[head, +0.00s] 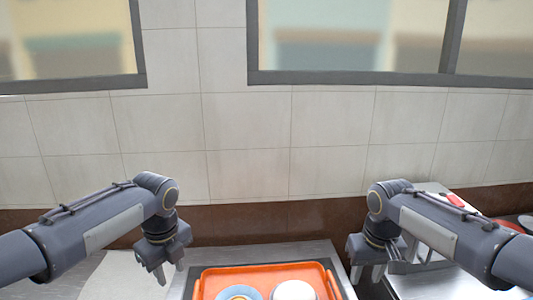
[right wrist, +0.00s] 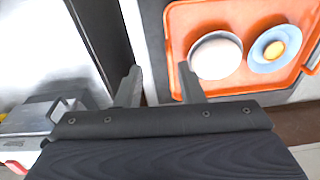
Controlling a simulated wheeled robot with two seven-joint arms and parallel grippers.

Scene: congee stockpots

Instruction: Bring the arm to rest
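My left gripper (head: 165,272) hangs fingers down at the left of the head view, left of the orange tray. Its fingers are apart with nothing visible between them. My right gripper (head: 367,274) hangs fingers down just right of the tray. In the right wrist view its fingers (right wrist: 158,70) are spread and empty, beside the tray's edge. Both arms are bent, with the grippers apart from each other.
The orange tray (head: 265,269) holds a white round bowl (right wrist: 216,58) and a blue dish (right wrist: 259,62) with something yellow-orange in it. Metal equipment (right wrist: 40,115) with a red part stands at the right in the head view. A tiled wall (head: 245,150) is behind.

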